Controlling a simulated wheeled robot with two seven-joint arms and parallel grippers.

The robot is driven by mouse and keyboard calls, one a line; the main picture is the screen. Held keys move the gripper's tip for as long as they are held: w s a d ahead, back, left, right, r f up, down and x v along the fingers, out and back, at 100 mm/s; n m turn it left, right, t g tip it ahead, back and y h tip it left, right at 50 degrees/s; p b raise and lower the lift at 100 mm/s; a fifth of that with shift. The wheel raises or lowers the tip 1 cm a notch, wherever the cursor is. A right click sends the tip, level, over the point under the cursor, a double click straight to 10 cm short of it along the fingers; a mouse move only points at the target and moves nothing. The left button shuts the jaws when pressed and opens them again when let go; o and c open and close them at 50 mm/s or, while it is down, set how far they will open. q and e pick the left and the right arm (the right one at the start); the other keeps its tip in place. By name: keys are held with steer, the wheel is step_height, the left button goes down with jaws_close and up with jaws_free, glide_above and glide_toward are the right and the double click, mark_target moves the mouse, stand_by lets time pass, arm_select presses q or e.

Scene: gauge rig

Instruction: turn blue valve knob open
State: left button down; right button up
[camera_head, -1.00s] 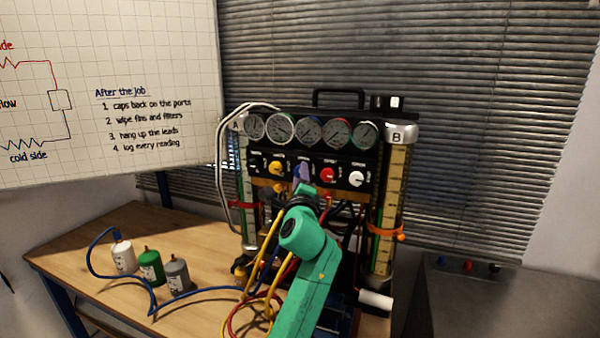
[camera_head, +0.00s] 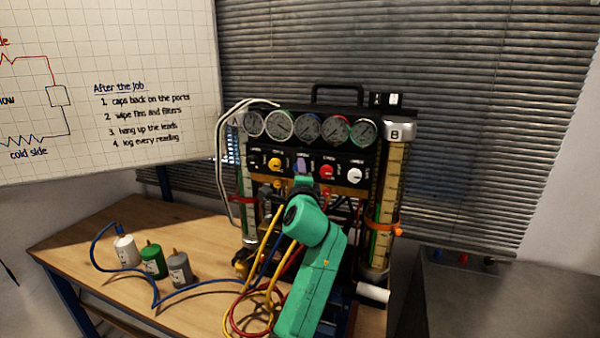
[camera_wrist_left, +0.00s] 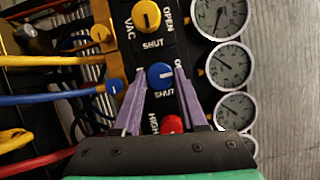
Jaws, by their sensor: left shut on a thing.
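The blue valve knob (camera_wrist_left: 160,75) sits on the black panel between the yellow knob and the red knob. In the left wrist view, "SHUT" is printed beside it and an "OPEN" label is partly hidden by a finger. A pale mark shows on its face; its exact direction is hard to tell. My left gripper (camera_wrist_left: 158,78) has its two purple fingers on either side of the knob, shut on it. In the head view the gripper (camera_head: 302,168) is at the panel and mostly covers the knob. My right gripper is not in view.
A yellow knob (camera_head: 275,164), a red knob (camera_head: 327,172) and a white knob (camera_head: 355,175) share the panel. Gauges (camera_head: 308,127) line up above. Hoses (camera_head: 262,292) hang below. White, green and grey bottles (camera_head: 153,262) stand left on the workbench (camera_head: 90,235).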

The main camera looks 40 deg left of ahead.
arm_select(q)
steer(key=shift+c, duration=2.2)
jaws_free()
steer(key=b+v, duration=0.4)
steer(key=v, duration=1)
steer(key=shift+s+d, duration=0.2)
steer(key=shift+s, duration=0.1)
steer(key=shift+f, duration=0.1)
